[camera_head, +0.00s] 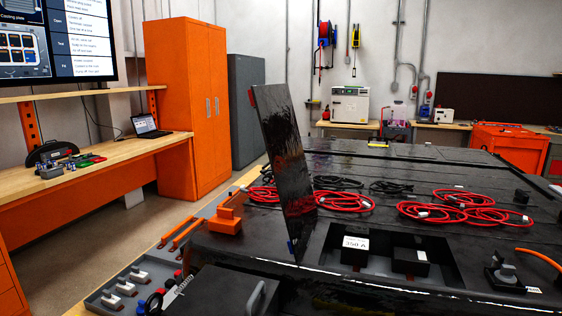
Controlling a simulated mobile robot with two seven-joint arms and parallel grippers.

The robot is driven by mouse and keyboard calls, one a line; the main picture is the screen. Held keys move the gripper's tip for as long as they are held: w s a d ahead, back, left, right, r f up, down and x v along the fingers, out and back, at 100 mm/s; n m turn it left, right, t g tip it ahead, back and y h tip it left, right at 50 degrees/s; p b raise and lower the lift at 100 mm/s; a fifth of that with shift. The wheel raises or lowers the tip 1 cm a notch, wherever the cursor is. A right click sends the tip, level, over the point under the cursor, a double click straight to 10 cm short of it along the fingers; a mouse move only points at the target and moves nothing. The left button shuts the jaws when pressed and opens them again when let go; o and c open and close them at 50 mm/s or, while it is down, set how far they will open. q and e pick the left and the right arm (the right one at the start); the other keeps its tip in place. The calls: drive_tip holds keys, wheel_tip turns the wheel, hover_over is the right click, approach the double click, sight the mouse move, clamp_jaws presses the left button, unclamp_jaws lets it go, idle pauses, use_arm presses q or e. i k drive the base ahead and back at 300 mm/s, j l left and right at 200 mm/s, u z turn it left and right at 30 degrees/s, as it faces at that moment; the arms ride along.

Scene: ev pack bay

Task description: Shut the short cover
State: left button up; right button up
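A dark, glossy cover panel (283,150) stands open and steeply tilted at the left end of a recess (445,262) in the black battery pack. Its lower edge meets the pack top near the recess; I take it to be the short cover. A small red piece shows at its upper left corner and a blue piece near its bottom. Inside the recess sit a black block with a white "350 A" label (355,244) and another black block (410,262). Neither of my grippers shows in the head view.
Red cable coils (440,210) lie on the pack behind the recess. A dark panel with a grey handle (257,298) is at the front. A grey tray (125,288) with tools is at front left. A black rotary knob (505,270) and orange cable (540,257) are at right.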

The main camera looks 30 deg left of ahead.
sight(273, 104)
drive_tip(key=j, duration=0.65)
drive_tip(key=k+j+z, duration=0.1)
drive_tip(key=j, duration=0.5)
drive_tip(key=k+j, duration=0.15)
drive_tip(key=j, duration=0.5)
drive_tip(key=k+j+z, duration=0.15)
drive_tip(key=k, duration=0.15)
